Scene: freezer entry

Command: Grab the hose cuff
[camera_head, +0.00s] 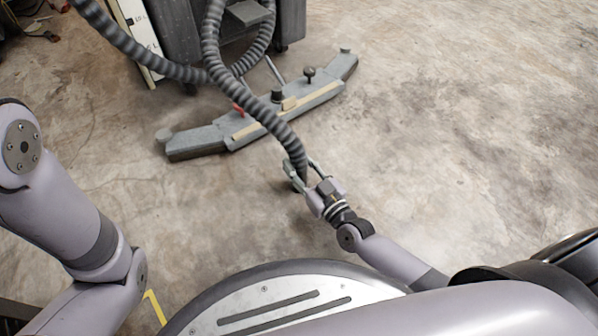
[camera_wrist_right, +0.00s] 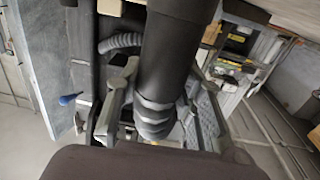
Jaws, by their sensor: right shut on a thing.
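A grey ribbed hose (camera_head: 262,114) hangs from the dark machine and runs down over the squeegee bar to my right gripper (camera_head: 298,172). The gripper is shut around the lower end of the hose. In the right wrist view the dark, smooth hose cuff (camera_wrist_right: 174,50) stands between the two fingers of my right gripper (camera_wrist_right: 158,122), with a lighter ribbed part below it. In the head view the fingers partly hide the cuff. My left arm shows at the left of the head view, but its gripper is out of the picture.
The grey squeegee bar (camera_head: 262,118) lies on the concrete floor behind the gripper. The dark machine (camera_head: 205,40) stands at the back, with another hose loop beside it. The floor (camera_head: 480,110) to the right is clear. Blurred shelving (camera_wrist_right: 240,60) shows in the wrist view.

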